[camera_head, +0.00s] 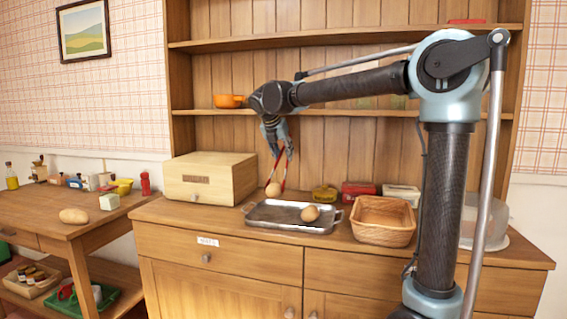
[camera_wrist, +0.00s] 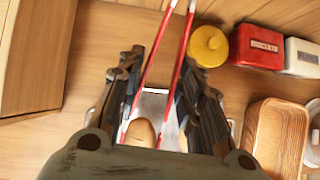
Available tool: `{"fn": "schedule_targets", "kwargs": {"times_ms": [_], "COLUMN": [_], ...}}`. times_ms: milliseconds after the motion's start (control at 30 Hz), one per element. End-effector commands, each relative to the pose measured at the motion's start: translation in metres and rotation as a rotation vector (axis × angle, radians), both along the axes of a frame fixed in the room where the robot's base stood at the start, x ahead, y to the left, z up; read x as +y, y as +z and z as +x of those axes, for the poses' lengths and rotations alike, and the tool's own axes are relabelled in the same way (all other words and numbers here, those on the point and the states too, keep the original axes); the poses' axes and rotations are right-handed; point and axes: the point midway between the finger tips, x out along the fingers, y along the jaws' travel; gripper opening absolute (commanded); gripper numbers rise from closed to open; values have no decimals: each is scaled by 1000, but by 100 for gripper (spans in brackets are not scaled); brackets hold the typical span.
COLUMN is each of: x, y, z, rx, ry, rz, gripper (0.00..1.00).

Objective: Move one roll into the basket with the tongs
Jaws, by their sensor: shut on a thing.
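My gripper (camera_head: 276,138) is shut on the red tongs (camera_head: 283,171), which point down over the tray. In the wrist view the tongs (camera_wrist: 183,60) run between my gripper's fingers (camera_wrist: 160,75). One brown roll (camera_head: 273,189) is at the tongs' lower end, at the tray's back left; it also shows between the tong arms in the wrist view (camera_wrist: 141,131). I cannot tell whether the tongs grip it or whether it touches the tray. Another roll (camera_head: 310,213) lies on the metal tray (camera_head: 268,216). The wicker basket (camera_head: 383,235) stands right of the tray and looks empty.
A wooden bread box (camera_head: 211,179) stands left of the tray. A yellow tin (camera_head: 324,194), a red tin (camera_head: 357,190) and a white tin (camera_head: 401,193) stand behind the tray and basket. A clear cover (camera_head: 484,222) is at the right. Shelves rise behind.

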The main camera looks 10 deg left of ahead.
Motion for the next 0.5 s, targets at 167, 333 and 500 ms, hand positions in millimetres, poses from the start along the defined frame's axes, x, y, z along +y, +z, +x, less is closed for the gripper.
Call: {"fn": "schedule_targets", "kwargs": {"times_ms": [167, 333, 500], "x": [0, 0, 0], "y": [18, 34, 44], "z": [0, 0, 0], "rx": [0, 0, 0], "ry": [0, 0, 0], "rz": [0, 0, 0], "gripper": [5, 5, 5]}}
